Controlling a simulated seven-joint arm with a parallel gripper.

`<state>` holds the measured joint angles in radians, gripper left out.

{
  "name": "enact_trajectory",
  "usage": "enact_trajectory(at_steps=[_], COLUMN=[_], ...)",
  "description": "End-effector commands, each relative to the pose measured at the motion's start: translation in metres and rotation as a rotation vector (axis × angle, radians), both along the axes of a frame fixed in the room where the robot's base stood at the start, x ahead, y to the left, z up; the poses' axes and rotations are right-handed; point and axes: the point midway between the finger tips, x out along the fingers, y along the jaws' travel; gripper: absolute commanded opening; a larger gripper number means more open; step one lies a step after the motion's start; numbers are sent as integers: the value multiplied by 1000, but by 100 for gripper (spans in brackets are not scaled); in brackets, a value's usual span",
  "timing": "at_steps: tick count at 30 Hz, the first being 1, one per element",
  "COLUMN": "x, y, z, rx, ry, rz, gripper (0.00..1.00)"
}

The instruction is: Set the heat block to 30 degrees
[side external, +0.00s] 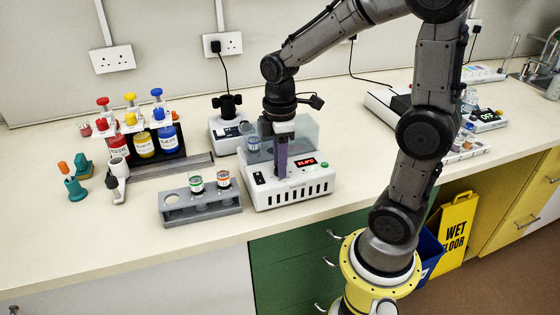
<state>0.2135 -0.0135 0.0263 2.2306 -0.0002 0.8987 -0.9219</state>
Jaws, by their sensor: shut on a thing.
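The heat block (292,192) is a white box with dark vents along its front, standing on the bench in the side external view. Its red display (305,162) is lit; the digits are small and look like 31.0°C, but I cannot be sure of them. A black switch (259,178) is left of the display and a green button (324,164) is right of it. My gripper (281,170) points down at the block's top panel, just left of the display. It is shut on a small part there, which the fingers hide. A clear lid (305,130) stands up behind it.
A grey rack (178,214) with two small vials stands close to the left of the block. Red, yellow and blue dye bottles (143,145) stand farther left. A device reading OFF (488,117) is at the right.

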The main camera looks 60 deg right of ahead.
Motion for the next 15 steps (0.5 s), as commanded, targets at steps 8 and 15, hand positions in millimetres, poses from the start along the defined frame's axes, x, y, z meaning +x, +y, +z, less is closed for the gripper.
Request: enact_trajectory(at_steps=[8,15], x=[0,0], y=[0,0], z=[1,1], rx=[0,0], ry=[-3,-4], rz=[-205,-422], gripper=[0,0])
